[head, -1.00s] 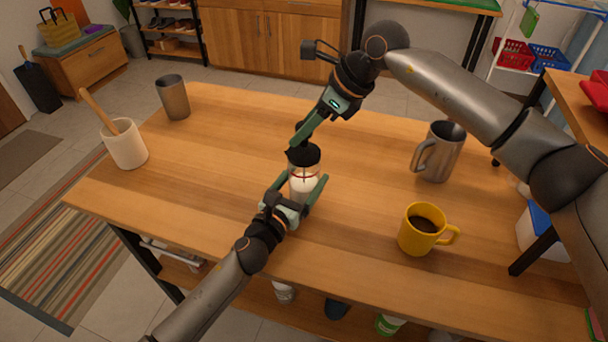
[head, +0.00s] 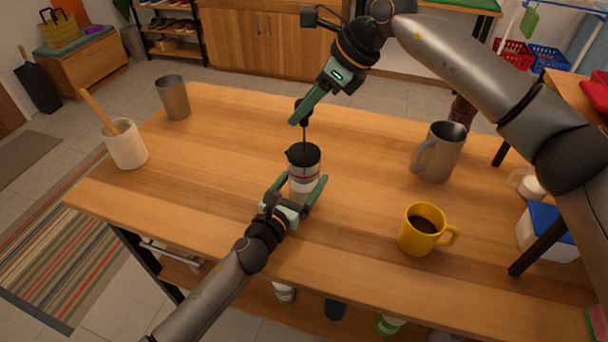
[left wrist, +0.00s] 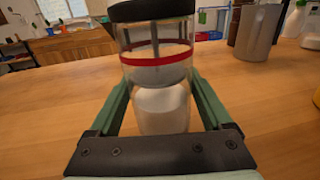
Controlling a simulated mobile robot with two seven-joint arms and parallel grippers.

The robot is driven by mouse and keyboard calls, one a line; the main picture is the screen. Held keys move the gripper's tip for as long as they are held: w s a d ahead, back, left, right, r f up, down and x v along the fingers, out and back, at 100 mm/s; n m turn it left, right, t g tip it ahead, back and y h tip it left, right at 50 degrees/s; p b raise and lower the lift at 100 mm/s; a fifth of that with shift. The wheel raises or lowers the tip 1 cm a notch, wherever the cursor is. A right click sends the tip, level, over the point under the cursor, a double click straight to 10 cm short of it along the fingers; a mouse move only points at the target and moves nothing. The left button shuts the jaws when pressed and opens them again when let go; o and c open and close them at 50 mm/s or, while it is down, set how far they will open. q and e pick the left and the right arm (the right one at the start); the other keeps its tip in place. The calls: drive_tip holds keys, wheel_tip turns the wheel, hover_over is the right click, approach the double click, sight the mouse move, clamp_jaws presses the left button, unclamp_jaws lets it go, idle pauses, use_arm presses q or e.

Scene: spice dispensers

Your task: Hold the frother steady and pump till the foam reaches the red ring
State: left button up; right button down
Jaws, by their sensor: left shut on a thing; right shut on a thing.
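The frother (head: 303,172) stands upright on the table, a clear glass jar with a black lid and a red ring. In the left wrist view the frother (left wrist: 156,100) holds white milk or foam; a greyish band sits just under the ring (left wrist: 157,58), and the brighter white lies lower. My left gripper (head: 303,192) is shut around the jar, one green finger on each side. My right gripper (head: 300,113) is shut on the plunger knob (head: 303,105) above the lid. The thin rod (head: 304,135) shows between knob and lid.
A yellow mug of dark coffee (head: 422,230) and a metal pitcher (head: 438,152) stand to the right. A cream pot with a wooden stick (head: 126,146) and a metal cup (head: 173,98) stand at the left. The wooden table (head: 220,160) is clear around the jar.

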sight(305, 151)
drive_tip(key=shift+f, duration=3.15)
drive_tip(key=shift+r, duration=3.3)
drive_tip(key=shift+f, duration=0.1)
drive_tip(key=shift+f, duration=3.2)
drive_tip(key=shift+r, duration=3.3)
drive_tip(key=shift+f, duration=0.1)
